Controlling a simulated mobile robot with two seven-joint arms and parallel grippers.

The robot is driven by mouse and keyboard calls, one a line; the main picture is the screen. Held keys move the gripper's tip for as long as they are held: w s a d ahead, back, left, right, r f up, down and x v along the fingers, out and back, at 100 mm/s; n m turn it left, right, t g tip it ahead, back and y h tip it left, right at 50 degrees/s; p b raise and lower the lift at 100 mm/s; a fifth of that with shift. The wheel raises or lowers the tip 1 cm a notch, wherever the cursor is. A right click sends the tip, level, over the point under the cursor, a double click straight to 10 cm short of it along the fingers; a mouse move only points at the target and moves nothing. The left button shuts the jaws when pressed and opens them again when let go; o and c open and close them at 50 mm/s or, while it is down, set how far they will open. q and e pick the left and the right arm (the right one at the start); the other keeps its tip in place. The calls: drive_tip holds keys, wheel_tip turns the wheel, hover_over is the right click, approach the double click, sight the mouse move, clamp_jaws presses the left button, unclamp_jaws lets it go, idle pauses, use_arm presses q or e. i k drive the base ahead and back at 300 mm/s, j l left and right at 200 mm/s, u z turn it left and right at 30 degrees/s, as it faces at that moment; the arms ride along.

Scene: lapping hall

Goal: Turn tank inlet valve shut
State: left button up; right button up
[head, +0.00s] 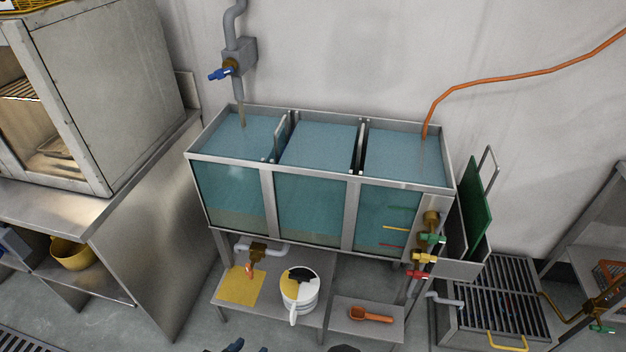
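A valve with a blue handle (219,74) and a brass body (230,66) sits on the grey wall pipe (236,22) above the tank's left compartment. The handle sticks out to the left, across the pipe. Below the valve, the pipe line runs down to the water; whether water flows there is unclear. The steel-framed tank (267,200) has three compartments of blue-green water. My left gripper (240,347) shows only as dark tips at the bottom edge, far below the valve and touching nothing visible. Its opening is cut off. My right gripper cannot be made out.
Green (432,238), yellow (424,258) and red (418,274) handled valves are at the tank's right end. A white bucket (299,290) and an orange scoop (371,315) are on low shelves. An orange hose (520,74) enters the right compartment. A steel cabinet (110,90) stands left.

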sight(220, 73)
drive_tip(key=i+l+u, duration=0.2)
drive_tip(key=l, duration=0.15)
drive_tip(key=i+l+u, duration=0.2)
drive_tip(key=l+u, duration=0.2)
drive_tip(key=l, duration=0.25)
drive_tip(key=l+u, duration=0.15)
drive_tip(key=l, duration=0.25)
